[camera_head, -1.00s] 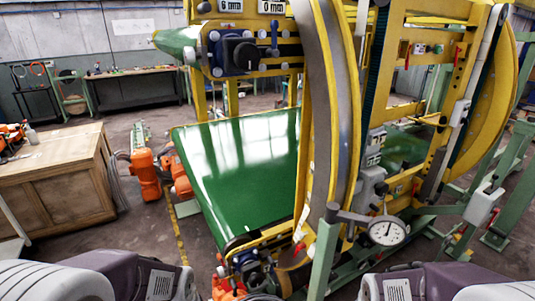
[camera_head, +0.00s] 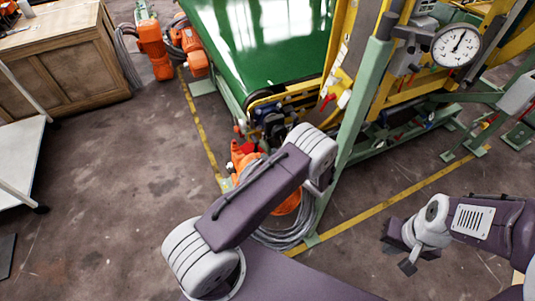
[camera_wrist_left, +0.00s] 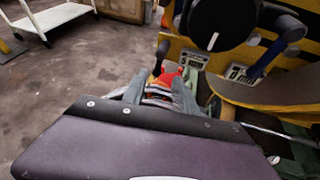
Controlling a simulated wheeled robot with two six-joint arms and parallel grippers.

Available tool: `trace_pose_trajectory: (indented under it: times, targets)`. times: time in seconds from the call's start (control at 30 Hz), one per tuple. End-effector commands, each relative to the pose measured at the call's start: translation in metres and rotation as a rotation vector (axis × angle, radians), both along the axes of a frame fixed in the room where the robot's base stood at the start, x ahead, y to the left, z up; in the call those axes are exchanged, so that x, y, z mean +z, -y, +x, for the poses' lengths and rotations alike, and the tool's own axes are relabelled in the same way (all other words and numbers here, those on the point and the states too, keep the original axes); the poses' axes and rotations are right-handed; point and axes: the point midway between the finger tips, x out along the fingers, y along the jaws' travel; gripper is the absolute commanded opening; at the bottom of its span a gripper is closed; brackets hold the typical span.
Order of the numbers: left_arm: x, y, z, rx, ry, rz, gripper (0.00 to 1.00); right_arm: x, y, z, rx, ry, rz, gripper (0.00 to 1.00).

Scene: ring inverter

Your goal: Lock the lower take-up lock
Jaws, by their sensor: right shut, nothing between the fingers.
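In the left wrist view a blue lever with a dark rounded end (camera_wrist_left: 287,30) stands at the upper right, beside a black round wheel (camera_wrist_left: 226,18) and two label plates (camera_wrist_left: 190,62). A smaller dark knobbed handle (camera_wrist_left: 160,55) stands just beyond my left gripper (camera_wrist_left: 160,95). Its grey fingers look apart, with red and orange parts showing between and beyond them; I see no grip on the levers. In the head view my left forearm covers that gripper and much of the lower take-up unit (camera_head: 272,120). My right gripper (camera_head: 398,254) is shut and empty above the floor, lower right.
The green belt (camera_head: 260,45) and a green post (camera_head: 358,110) stand close to my left arm. A dial gauge (camera_head: 456,46) is at the upper right. Orange motors (camera_head: 153,48), a wooden cabinet (camera_head: 65,55) and a white cart (camera_head: 20,145) are left. Floor between is clear.

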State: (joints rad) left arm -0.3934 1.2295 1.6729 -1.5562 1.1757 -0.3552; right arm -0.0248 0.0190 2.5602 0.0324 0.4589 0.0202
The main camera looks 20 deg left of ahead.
Motion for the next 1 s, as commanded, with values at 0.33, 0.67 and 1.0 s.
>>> trace_pose_trajectory:
  times: [0.33,0.67,1.0]
  targets:
    - [-0.019,-0.042,0.019,0.009,0.0,-0.004,0.35,-0.01,0.0,0.0,0.0,0.0,0.0,0.0]
    - [-0.033,-0.075,0.037,0.006,0.002,-0.005,0.35,-0.016,0.0,0.0,0.0,0.0,0.0,0.0]
    - [-0.033,-0.075,0.037,0.005,0.001,-0.006,0.04,-0.016,0.0,0.0,0.0,0.0,0.0,0.0]
